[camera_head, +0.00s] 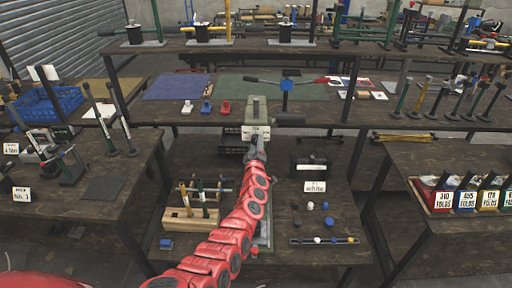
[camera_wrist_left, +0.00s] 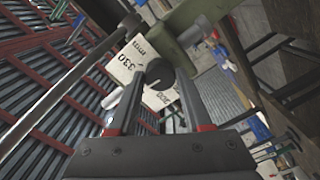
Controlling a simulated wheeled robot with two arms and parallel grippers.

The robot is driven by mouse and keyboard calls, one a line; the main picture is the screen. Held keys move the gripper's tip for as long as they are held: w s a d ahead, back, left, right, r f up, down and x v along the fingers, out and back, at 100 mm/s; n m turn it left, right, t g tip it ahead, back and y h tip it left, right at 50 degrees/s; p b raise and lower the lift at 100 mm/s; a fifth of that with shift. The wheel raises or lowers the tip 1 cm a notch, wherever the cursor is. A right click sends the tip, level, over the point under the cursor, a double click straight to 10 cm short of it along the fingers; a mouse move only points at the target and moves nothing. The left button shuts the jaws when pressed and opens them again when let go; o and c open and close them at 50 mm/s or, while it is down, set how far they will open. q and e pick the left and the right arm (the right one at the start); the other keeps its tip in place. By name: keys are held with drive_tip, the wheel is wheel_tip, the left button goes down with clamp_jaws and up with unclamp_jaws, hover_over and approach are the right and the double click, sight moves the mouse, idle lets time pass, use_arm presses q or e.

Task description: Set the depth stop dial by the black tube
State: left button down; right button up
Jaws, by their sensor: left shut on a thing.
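A green press (camera_head: 256,108) stands at the back of the middle bench, with a white marked plate (camera_head: 256,132) on its front. In the left wrist view the green press body (camera_wrist_left: 190,30) shows at the top, and the white plate with printed numbers (camera_wrist_left: 140,62) lies behind a round black dial (camera_wrist_left: 160,74) with a light mark. My left gripper (camera_head: 257,146) reaches up to the press front. In the left wrist view its two fingers (camera_wrist_left: 158,88) are shut on the dial from both sides. I cannot pick out the black tube for certain.
A wooden rack (camera_head: 191,218) with upright tools stands left of my arm. A card reading "white" (camera_head: 315,187), small blue, black and white pieces and a dark strip (camera_head: 325,241) lie to the right. A dark lever handle (camera_head: 262,80) extends left above the press.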

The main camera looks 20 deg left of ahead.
use_arm(q)
drive_tip(key=shift+f+n, duration=0.1)
drive_tip(key=shift+n, duration=0.4)
drive_tip(key=shift+c, duration=1.6)
unclamp_jaws()
drive_tip(key=shift+s+d+p, duration=0.2)
drive_tip(key=shift+s+p, duration=0.1)
drive_tip(key=shift+s, duration=0.25)
drive_tip(key=v, duration=1.6)
drive_tip(key=shift+p, duration=0.35)
